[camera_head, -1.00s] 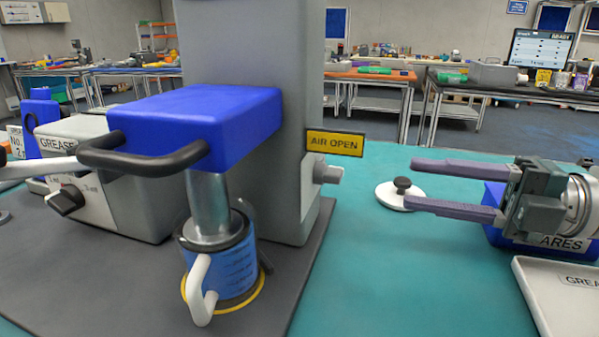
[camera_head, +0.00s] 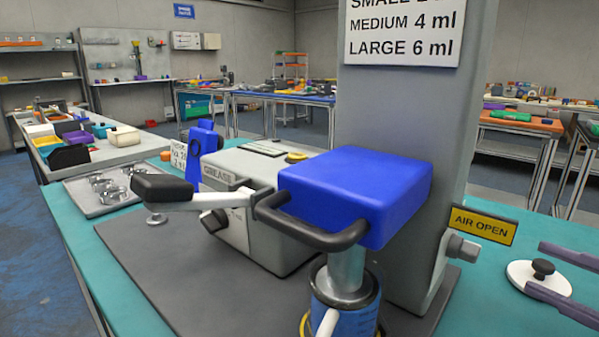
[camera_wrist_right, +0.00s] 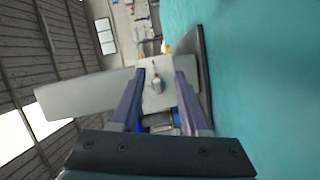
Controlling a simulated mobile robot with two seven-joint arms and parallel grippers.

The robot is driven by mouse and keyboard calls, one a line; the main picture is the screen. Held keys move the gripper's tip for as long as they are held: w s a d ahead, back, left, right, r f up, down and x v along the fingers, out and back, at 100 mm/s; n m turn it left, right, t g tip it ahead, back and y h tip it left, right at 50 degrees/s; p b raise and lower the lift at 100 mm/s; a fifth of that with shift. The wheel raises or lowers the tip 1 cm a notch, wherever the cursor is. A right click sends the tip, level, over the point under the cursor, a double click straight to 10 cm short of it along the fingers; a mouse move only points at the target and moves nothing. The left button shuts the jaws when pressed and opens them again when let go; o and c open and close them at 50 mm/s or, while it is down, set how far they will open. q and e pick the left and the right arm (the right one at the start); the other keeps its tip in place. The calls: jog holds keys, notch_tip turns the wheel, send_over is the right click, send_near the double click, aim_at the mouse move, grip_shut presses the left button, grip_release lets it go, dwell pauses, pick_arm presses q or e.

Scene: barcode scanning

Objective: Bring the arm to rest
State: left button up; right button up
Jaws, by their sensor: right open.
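My right gripper (camera_head: 553,276) shows only its two purple fingers at the right edge of the head view. They are apart with nothing between them. The fingers also show in the right wrist view (camera_wrist_right: 158,100), spread and empty. A white disc with a black knob (camera_head: 540,276) lies on the teal table close to the fingers; whether they touch it I cannot tell. The grease machine stands left of the gripper, with a blue head (camera_head: 365,195) above a blue cup (camera_head: 345,315). My left gripper is not in view.
A yellow AIR OPEN sign (camera_head: 484,224) and a grey valve (camera_head: 462,248) stick out from the column (camera_head: 410,130). A grey box marked GREASE (camera_head: 240,200) has a long lever (camera_head: 190,195). A tray of metal rings (camera_head: 105,190) stands at the left. Teal table (camera_head: 490,310) is bare in front right.

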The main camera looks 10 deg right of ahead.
jog(key=s+a+m+g+h+p, duration=0.1)
jog(key=m+h+p, duration=0.1)
jog(key=m, duration=0.1)
jog(key=s+a+m+g+h+p, duration=0.1)
jog(key=a+m+g+h+p, duration=0.1)
jog(key=m, duration=0.2)
jog(key=s+a+m+g+h+p, duration=0.1)
jog(key=m+h+p, duration=0.1)
jog(key=m+h, duration=0.1)
jog(key=shift+a+r+m, duration=0.25)
jog(key=shift+r+m, duration=0.05)
jog(key=shift+m, duration=0.4)
jog(key=s+a+r+m+g+p, duration=0.3)
jog(key=s+a+g, duration=0.1)
jog(key=s, duration=0.2)
jog(key=s+a+r+m+g+p, duration=0.25)
jog(key=s+a+g, duration=0.2)
jog(key=s, duration=0.25)
pick_arm(q)
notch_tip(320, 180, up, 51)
jog(key=p, duration=3.7)
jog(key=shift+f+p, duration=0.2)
jog(key=shift+p, duration=0.1)
pick_arm(e)
notch_tip(320, 180, up, 37)
jog(key=shift+f+y, duration=0.15)
jog(key=shift+y, duration=0.25)
